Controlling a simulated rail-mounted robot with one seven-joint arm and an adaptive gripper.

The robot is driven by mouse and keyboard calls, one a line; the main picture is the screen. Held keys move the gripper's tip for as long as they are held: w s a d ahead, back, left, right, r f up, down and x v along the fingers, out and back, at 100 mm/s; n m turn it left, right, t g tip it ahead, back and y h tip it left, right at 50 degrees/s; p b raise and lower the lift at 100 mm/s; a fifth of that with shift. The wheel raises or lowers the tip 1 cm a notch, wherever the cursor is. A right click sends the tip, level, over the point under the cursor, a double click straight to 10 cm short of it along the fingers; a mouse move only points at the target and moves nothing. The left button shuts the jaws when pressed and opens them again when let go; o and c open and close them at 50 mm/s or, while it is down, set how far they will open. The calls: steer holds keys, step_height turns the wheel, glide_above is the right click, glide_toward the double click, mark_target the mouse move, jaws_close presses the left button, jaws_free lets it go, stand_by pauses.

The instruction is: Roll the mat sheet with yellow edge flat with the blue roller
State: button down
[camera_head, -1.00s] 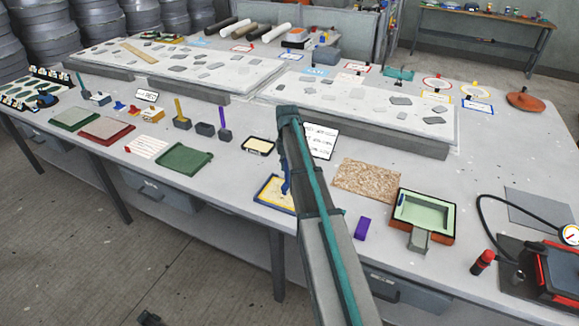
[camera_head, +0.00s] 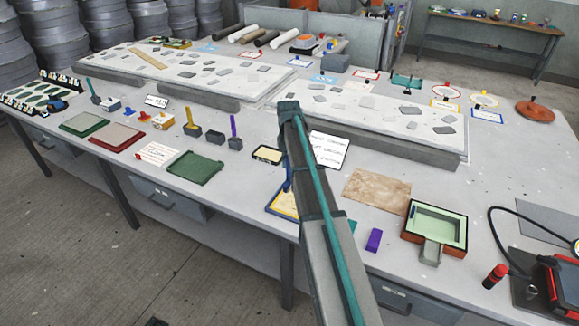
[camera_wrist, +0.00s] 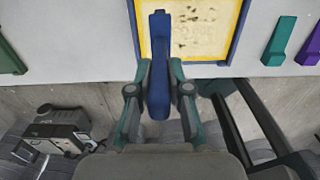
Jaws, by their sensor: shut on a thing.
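The mat sheet with yellow edge (camera_wrist: 215,32) lies in a blue-rimmed tray (camera_wrist: 231,58) at the top middle of the wrist view. It has a pale, speckled middle. In the head view the sheet (camera_head: 284,204) shows at the table's front edge, partly hidden by my arm. My gripper (camera_wrist: 160,76) is shut on the blue roller (camera_wrist: 159,95), one finger on each side of its handle. The roller's far end overlaps the sheet in the wrist view; I cannot tell whether it touches. In the head view my arm hides the gripper, and only a bit of blue shows beside it.
A purple block (camera_head: 374,240) and a green-lined mould (camera_head: 437,224) stand right of my arm, with a brown board (camera_head: 377,188) behind. A small black-rimmed tray (camera_head: 268,154) and a green mat (camera_head: 195,167) lie left. A raised white slab (camera_head: 370,118) stands behind.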

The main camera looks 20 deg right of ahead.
steer(key=shift+r+p, duration=0.6)
steer(key=shift+r, duration=1.05)
